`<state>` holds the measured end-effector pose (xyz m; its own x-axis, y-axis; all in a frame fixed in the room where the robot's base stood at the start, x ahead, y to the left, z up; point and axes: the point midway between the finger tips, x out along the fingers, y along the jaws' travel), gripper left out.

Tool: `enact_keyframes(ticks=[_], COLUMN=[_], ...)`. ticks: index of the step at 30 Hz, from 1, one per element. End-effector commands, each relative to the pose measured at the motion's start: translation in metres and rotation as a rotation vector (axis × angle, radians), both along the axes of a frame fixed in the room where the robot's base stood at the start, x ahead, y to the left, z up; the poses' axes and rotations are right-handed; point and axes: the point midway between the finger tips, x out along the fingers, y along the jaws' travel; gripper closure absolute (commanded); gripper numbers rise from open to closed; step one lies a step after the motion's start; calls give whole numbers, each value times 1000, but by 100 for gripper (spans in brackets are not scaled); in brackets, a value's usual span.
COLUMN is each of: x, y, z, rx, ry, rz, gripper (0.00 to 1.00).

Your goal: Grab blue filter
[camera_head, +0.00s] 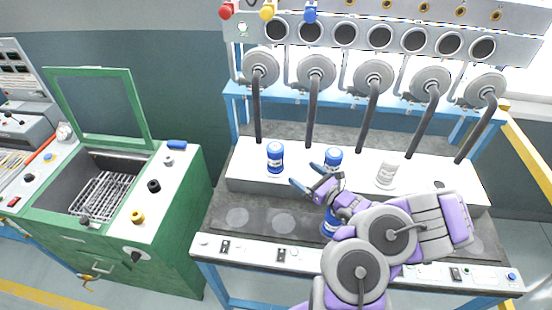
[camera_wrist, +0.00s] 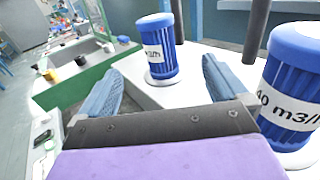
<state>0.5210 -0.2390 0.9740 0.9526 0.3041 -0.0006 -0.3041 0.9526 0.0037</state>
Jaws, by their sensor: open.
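A blue filter (camera_head: 275,157) with a white label stands upright on the white raised shelf at the left. In the wrist view this blue filter (camera_wrist: 161,50) stands ahead, between the fingertips in the picture but beyond them. A second blue filter (camera_head: 333,157) stands on the shelf just behind my gripper; a large blue filter (camera_wrist: 291,90) labelled "40 m3/h" fills the right of the wrist view, outside the right finger. A third blue filter (camera_head: 329,226) is partly hidden by my arm on the lower bench. My gripper (camera_head: 305,178) is open and empty, its blue fingers apart.
A white filter (camera_head: 387,171) stands on the shelf to the right. Grey pipes (camera_head: 311,115) come down behind the filters. Empty round spots (camera_head: 237,217) lie on the dark lower strip. A green cabinet (camera_head: 170,215) with an open lid stands at the left.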

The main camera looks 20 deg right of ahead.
Motion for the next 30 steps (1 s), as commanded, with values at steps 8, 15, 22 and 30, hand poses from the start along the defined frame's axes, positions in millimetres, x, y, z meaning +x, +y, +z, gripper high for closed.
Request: enact_keyframes(ticks=[8,15,22,30], x=[44,83,105,130], y=[16,29,34,44], z=[-2,-1,0,4], rx=[-4,-3,-3,-3], ry=[0,-1,-1,-3], rz=[8,9,4,8], gripper=[0,0,0,0])
